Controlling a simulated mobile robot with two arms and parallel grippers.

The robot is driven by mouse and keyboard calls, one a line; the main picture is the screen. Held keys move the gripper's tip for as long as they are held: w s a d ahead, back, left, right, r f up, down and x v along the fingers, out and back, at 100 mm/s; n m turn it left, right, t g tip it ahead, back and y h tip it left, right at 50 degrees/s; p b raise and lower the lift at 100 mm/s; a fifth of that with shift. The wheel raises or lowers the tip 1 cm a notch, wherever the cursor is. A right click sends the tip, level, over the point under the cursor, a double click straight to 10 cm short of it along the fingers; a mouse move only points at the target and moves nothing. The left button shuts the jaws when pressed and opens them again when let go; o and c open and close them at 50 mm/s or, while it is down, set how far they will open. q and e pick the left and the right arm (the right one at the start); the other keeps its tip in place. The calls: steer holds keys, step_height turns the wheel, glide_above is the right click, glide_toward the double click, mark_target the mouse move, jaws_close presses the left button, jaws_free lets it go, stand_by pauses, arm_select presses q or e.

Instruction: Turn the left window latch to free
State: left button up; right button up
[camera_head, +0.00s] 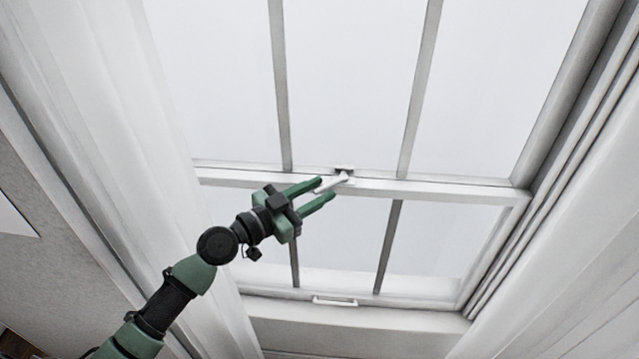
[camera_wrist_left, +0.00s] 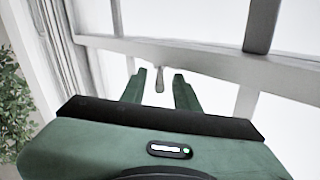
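The white window latch (camera_head: 334,182) sits on the meeting rail near the middle of the window, its lever pointing down and to the left. It also shows in the left wrist view (camera_wrist_left: 159,82), hanging between the fingertips. My left gripper (camera_head: 325,191) is open, with one green finger on each side of the lever. In the left wrist view the left gripper (camera_wrist_left: 161,74) has visible gaps between both fingers and the lever. Whether the lever is touched in depth I cannot tell. My right gripper is not in view.
The meeting rail (camera_head: 440,188) crosses the window. A white pull handle (camera_head: 335,301) is on the lower sash rail. A pale curtain (camera_head: 110,110) hangs close on the left, behind my arm; another curtain (camera_head: 570,260) is at right. A plant (camera_wrist_left: 14,105) shows at the left wrist view's edge.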

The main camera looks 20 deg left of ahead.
arm_select(q)
steer(key=shift+w+d, duration=0.15)
steer(key=shift+w, duration=0.1)
jaws_close()
stand_by(1.4)
